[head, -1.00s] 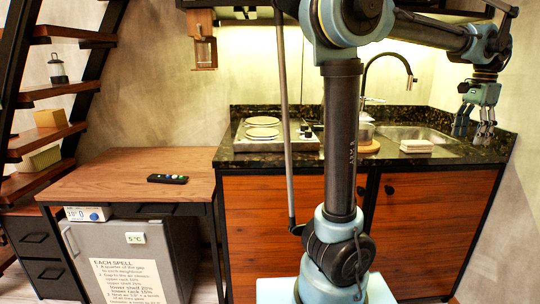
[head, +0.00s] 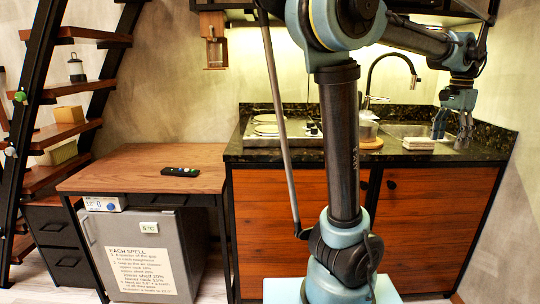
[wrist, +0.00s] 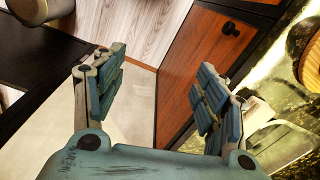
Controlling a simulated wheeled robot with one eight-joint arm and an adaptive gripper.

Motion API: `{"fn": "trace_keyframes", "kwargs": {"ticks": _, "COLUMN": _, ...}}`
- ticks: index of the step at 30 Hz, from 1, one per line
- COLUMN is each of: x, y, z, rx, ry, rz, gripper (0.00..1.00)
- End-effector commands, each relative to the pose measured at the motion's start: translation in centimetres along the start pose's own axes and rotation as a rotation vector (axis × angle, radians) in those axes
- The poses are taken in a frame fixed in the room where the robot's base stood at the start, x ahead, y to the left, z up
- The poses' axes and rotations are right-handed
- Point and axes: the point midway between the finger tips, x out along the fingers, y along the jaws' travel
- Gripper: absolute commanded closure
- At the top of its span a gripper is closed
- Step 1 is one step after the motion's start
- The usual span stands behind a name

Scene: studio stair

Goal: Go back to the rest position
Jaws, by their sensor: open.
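My gripper (head: 453,124) hangs at the right in the head view, over the right end of the dark stone counter (head: 478,150) near the sink (head: 405,130). In the wrist view my gripper (wrist: 155,92) has its two padded fingers wide apart with nothing between them. Past the fingers the wrist view shows the wooden cabinet front (wrist: 200,60) and the floor (wrist: 160,25). My arm reaches from its column in the middle of the head view out to the right.
A white stack (head: 419,142) lies on the counter left of my gripper, near a tall black faucet (head: 375,75). A hob (head: 262,137) is farther left. Open stairs (head: 70,88) stand at the far left.

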Motion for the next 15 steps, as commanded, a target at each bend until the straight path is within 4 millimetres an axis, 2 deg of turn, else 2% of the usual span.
{"fn": "trace_keyframes", "kwargs": {"ticks": 5, "x": 1.6, "y": -2.9, "z": 4.8, "rx": -0.141, "ry": 0.015, "rz": -0.009, "gripper": 0.34}}
{"fn": "trace_keyframes", "kwargs": {"ticks": 9, "x": 3.4, "y": -4.9, "z": 9.4, "rx": -0.278, "ry": 0.030, "rz": -0.020, "gripper": 0.34}}
{"fn": "trace_keyframes", "kwargs": {"ticks": 15, "x": 6.3, "y": -6.7, "z": 15.8, "rx": -0.473, "ry": 0.051, "rz": -0.036, "gripper": 0.34}}
